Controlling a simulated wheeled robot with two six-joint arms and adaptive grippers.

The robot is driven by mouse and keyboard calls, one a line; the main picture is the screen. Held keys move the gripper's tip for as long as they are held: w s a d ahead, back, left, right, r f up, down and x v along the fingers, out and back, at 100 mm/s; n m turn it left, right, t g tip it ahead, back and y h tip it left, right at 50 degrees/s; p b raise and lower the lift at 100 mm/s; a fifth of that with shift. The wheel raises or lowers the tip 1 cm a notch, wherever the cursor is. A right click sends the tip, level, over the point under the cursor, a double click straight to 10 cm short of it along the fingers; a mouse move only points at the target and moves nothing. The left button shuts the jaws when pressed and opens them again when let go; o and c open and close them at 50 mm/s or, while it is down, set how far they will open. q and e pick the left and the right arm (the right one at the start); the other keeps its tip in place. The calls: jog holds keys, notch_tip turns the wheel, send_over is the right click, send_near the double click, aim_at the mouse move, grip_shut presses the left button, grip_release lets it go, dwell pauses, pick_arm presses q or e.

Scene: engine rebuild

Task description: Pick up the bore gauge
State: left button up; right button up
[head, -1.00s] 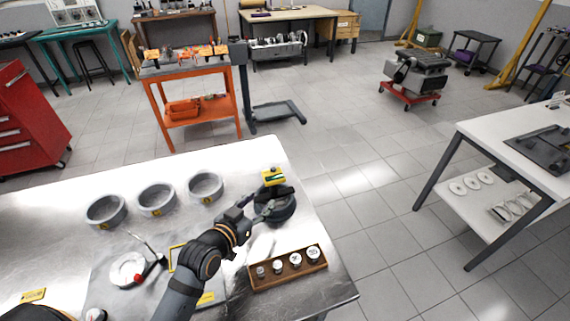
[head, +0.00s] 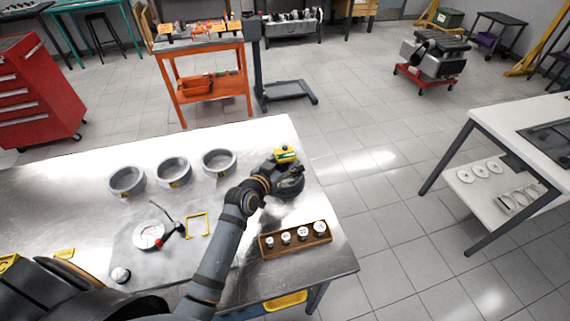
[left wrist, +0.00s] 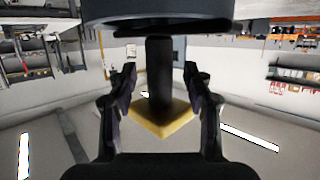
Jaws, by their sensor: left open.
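What looks like the bore gauge has a yellow head (head: 286,154) with a green display, at the table's right side. It stands upright over a round dark base (head: 291,186). My left gripper (head: 279,168) reaches it from the left and hides its middle. In the left wrist view, a dark shaft (left wrist: 159,75) rises between the two open fingers (left wrist: 160,95), with a gap on each side. The yellow head (left wrist: 163,122) and round dark base (left wrist: 160,12) also show there. My right gripper is not in view.
Three grey rings (head: 173,171) stand along the back of the metal table (head: 75,185). A white disc (head: 149,234) with a red-knobbed tool and a yellow square outline (head: 198,224) lie on a mat. A wooden tray (head: 296,239) of several round pieces is in front of the gauge.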

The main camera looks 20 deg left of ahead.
pick_arm(q)
jog(key=shift+w+d+f, duration=0.1)
jog(key=shift+w+f, duration=0.05)
jog(key=shift+w, duration=0.15)
jog(key=shift+s, duration=0.2)
jog(key=c, duration=0.5)
grip_shut()
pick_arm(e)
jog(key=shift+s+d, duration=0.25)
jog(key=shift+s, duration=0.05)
pick_arm(q)
jog(key=shift+r, duration=0.2)
